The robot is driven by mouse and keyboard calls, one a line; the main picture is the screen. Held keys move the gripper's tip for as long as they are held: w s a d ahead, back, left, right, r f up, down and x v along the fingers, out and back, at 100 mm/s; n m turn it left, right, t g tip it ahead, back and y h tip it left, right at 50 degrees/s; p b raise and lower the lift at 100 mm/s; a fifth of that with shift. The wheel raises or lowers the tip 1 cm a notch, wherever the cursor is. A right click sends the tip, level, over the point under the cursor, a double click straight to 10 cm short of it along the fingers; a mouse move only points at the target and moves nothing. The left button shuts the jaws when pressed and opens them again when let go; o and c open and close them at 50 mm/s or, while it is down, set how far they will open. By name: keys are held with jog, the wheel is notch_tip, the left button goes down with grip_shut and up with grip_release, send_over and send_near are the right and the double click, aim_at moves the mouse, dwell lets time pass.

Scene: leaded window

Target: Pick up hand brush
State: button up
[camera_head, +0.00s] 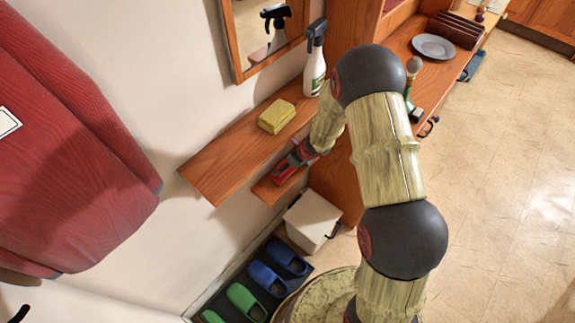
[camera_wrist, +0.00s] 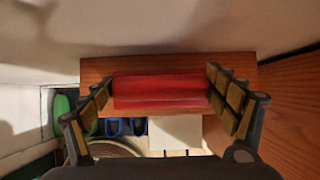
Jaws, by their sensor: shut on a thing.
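The hand brush appears to be the red, block-shaped thing (camera_head: 283,172) at the small lower shelf in the head view. In the wrist view this red brush (camera_wrist: 160,90) lies crosswise between the fingers, with its ends at the finger pads. My gripper (camera_wrist: 160,88) is shut on it. In the head view my gripper (camera_head: 300,156) is partly hidden by my arm and the upper shelf. The wooden lower shelf (camera_head: 266,192) is right behind or under the brush; I cannot tell whether they touch. The brush's underside is hidden.
The upper shelf (camera_head: 212,177) is close above, bearing a yellow sponge (camera_head: 276,116) and a spray bottle (camera_head: 314,70). A wooden cabinet side (camera_head: 335,185) stands to the right. Below are a white bin (camera_head: 312,220) and blue slippers (camera_head: 268,278). The floor at right is clear.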

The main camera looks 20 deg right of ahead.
jog(key=shift+r, duration=0.1)
jog(key=shift+r+p, duration=0.35)
jog(key=shift+r, duration=0.25)
jog(key=v, duration=0.1)
jog(key=p+v, duration=0.1)
jog(key=shift+w+r, duration=0.1)
jog(key=shift+r, duration=0.3)
jog(key=s+d+p, duration=0.1)
jog(key=s+d, duration=0.8)
jog(key=s, duration=0.5)
jog(key=shift+s+d, duration=0.2)
